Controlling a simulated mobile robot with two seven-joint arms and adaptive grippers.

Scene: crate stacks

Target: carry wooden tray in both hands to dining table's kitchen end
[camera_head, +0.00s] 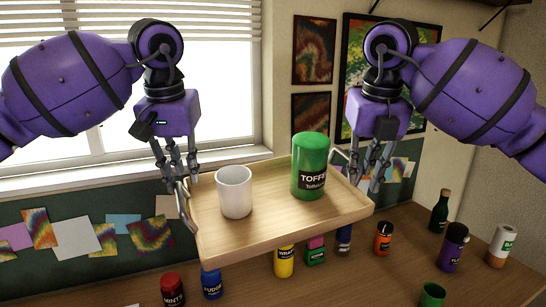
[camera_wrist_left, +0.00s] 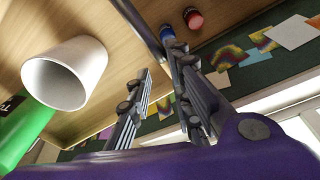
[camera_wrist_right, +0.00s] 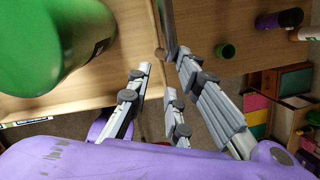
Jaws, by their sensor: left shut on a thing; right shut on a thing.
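The wooden tray (camera_head: 275,226) is held up in the air above a wooden surface, roughly level with a slight tilt in the head view. A white cup (camera_head: 235,192) stands upright on its left half. A green toffee canister (camera_head: 310,166) stands upright on its right half. My left gripper (camera_head: 188,200) is shut on the tray's left side. My right gripper (camera_head: 362,178) is shut on the tray's right side. The left wrist view shows the cup (camera_wrist_left: 66,74) and the tray's edge close to the fingers. The right wrist view shows the canister (camera_wrist_right: 50,40) large and near.
Below the tray is a wooden counter (camera_head: 400,275) with a red mints jar (camera_head: 173,289), a blue fudge jar (camera_head: 211,282), a yellow jar (camera_head: 284,262), an orange jar (camera_head: 383,238), a purple jar (camera_head: 453,248) and a dark bottle (camera_head: 440,212). A window (camera_head: 90,110) is behind.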

